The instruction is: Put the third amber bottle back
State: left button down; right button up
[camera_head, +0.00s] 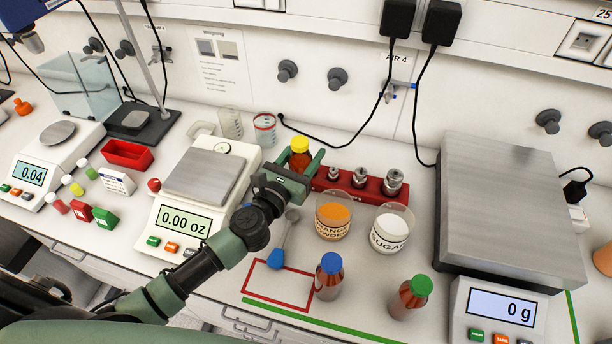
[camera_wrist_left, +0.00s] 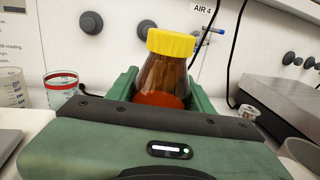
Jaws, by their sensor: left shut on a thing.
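An amber bottle with a yellow cap (camera_head: 299,161) is between the fingers of my left gripper (camera_head: 296,172), behind the scoop and beside the red weight block. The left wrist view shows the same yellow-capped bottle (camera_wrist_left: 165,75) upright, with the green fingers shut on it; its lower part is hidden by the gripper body. An amber bottle with a blue cap (camera_head: 328,280) stands at the right edge of a red outlined rectangle (camera_head: 265,304). An amber bottle with a green cap (camera_head: 410,298) stands farther right. My right gripper is not in view.
The orange powder tub (camera_head: 334,216) and sugar tub (camera_head: 391,229) stand right of my gripper. A red block with metal weights (camera_head: 345,183) is behind them. A blue-ended scoop (camera_head: 276,258) lies near the rectangle. Scales stand left (camera_head: 203,178) and right (camera_head: 497,200).

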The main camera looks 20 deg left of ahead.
pick_arm(q)
notch_tip(320, 180, down, 2)
jog(key=shift+f+b, duration=0.1)
jog(key=shift+b, duration=0.25)
notch_tip(320, 180, down, 4)
jog(key=shift+r+b, duration=0.25)
jog(key=shift+b, duration=0.95)
jog(key=shift+f, duration=0.35)
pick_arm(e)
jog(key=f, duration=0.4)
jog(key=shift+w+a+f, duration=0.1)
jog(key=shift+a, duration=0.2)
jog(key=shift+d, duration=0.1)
pick_arm(q)
jog(key=shift+f+b, duration=0.15)
jog(key=shift+b, duration=0.2)
jog(key=c, duration=0.6)
grip_release()
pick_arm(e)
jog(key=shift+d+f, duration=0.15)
